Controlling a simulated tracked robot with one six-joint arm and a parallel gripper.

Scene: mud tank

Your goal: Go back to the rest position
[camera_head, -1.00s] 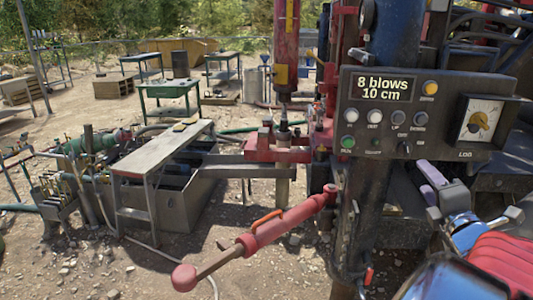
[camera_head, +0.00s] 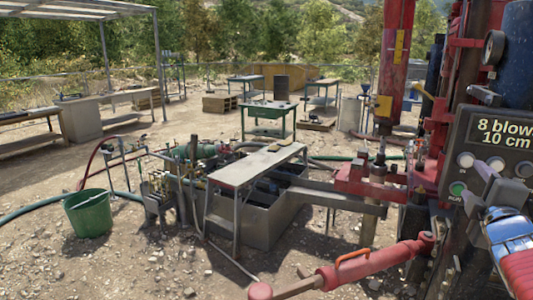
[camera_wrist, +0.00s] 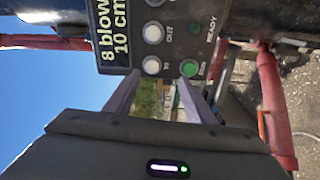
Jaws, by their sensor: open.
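My gripper (camera_wrist: 161,84) shows in the wrist view with its two purple-grey fingers spread apart and nothing between them. The fingers point at the lower edge of a dark control panel (camera_wrist: 175,14), near a round green button (camera_wrist: 190,68) marked RUN. Whether a fingertip touches the panel I cannot tell. In the head view my arm's wrist (camera_head: 497,188) is at the right edge, in front of the same panel (camera_head: 465,140). The panel's display (camera_head: 503,131) reads 8 blows, 10 cm, cut off by the frame edge.
A red rig (camera_head: 395,50) with a red lever (camera_head: 375,265) stands close at right. A grey tank (camera_head: 262,222) with a plank bench (camera_head: 255,165) is in the middle. A green bucket (camera_head: 88,213) stands left. Hoses cross the gravel. Open ground lies at front left.

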